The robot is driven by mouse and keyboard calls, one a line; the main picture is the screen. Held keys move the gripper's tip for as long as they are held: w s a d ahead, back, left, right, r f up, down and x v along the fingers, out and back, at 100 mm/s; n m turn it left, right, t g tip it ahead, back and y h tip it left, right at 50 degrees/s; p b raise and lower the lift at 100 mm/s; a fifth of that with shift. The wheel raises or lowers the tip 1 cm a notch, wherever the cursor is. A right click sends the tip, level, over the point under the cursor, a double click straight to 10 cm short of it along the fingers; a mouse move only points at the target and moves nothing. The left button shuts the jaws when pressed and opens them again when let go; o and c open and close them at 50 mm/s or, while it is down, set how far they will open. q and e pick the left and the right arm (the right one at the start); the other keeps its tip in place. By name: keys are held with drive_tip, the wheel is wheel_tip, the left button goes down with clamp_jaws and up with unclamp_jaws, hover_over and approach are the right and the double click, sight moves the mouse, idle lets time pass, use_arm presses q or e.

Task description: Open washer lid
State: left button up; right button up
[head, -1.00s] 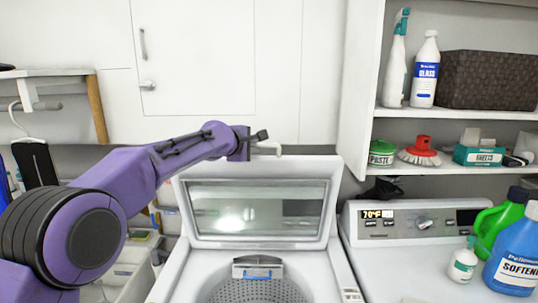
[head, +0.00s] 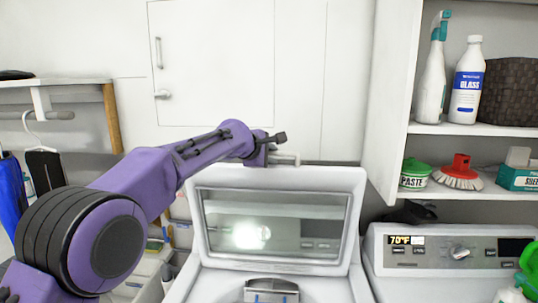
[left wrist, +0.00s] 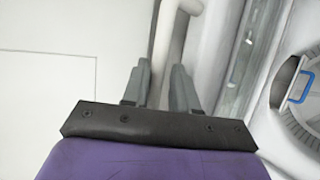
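The washer lid (head: 212,174) stands raised and upright at the back of the washer (head: 205,285), with its glass window facing me. The washer's opening shows at the bottom of the head view, and part of the metal drum (left wrist: 300,128) shows at the right of the left wrist view. My left gripper (head: 282,139) is at the lid's top edge, slightly above and behind it. In the left wrist view its two grey fingers (left wrist: 160,82) are apart with nothing clearly held between them. Whether they touch the lid is unclear. My right gripper is not in view.
A second machine with a control panel (head: 440,251) stands to the right. Shelves (head: 460,129) above it hold a spray bottle (head: 433,85), a glass cleaner bottle (head: 466,100) and a red brush (head: 459,172). A hanger rack (head: 58,116) is at the left. A pale bent pipe (left wrist: 176,30) is close beyond my left fingers.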

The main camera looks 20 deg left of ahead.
use_arm(q)
drive_tip(key=shift+f, duration=0.1)
drive_tip(key=shift+s+b, duration=0.15)
drive_tip(key=shift+b, duration=0.15)
drive_tip(key=b+v, duration=0.4)
drive_tip(key=v, duration=0.6)
